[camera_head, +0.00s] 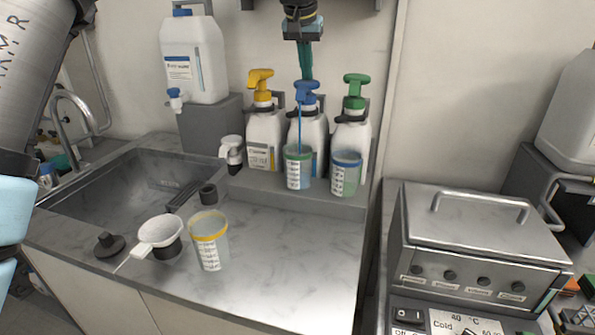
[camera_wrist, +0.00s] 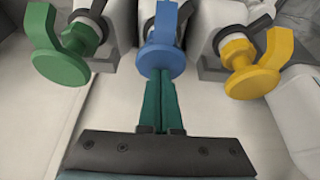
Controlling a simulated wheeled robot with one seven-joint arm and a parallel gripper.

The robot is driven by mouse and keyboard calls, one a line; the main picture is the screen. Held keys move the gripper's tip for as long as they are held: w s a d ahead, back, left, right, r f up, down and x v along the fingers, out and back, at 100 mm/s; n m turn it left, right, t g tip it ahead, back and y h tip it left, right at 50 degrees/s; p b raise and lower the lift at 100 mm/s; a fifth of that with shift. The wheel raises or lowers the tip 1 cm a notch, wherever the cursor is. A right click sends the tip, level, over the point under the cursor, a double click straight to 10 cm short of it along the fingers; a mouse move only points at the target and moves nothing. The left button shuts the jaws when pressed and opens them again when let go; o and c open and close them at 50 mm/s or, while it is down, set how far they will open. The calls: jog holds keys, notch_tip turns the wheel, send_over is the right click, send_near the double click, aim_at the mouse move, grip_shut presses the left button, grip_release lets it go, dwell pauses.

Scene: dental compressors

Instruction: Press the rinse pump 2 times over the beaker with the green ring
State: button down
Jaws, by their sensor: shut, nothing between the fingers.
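Three pump bottles stand in a row with yellow (camera_head: 261,80), blue (camera_head: 306,92) and green (camera_head: 356,85) pump heads. Their labels are too small to read, so I cannot tell by name which is the rinse pump. The beaker with the green ring (camera_head: 298,168) stands upright in front of the blue-headed bottle, below its nozzle. A thin blue stream runs from that nozzle down into this beaker. My gripper (camera_head: 305,77) is shut and empty, pointing down with its tips at the top of the blue head. The wrist view shows the tips (camera_wrist: 161,74) against the blue head (camera_wrist: 161,52).
A blue-ringed beaker (camera_head: 345,174) stands beside the green-ringed one, before the green-headed bottle. A yellow-ringed beaker (camera_head: 210,241) and a white strainer (camera_head: 160,231) are on the front counter. A sink (camera_head: 130,190) is left, a lidded metal bath (camera_head: 480,240) right.

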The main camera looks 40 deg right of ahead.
jog(key=shift+f, duration=0.75)
jog(key=shift+r, duration=0.25)
jog(key=shift+r+p, duration=2)
jog(key=shift+r, duration=0.2)
jog(key=shift+r, duration=0.1)
notch_tip(320, 180, up, 6)
jog(key=p, duration=0.5)
jog(key=shift+p, duration=0.4)
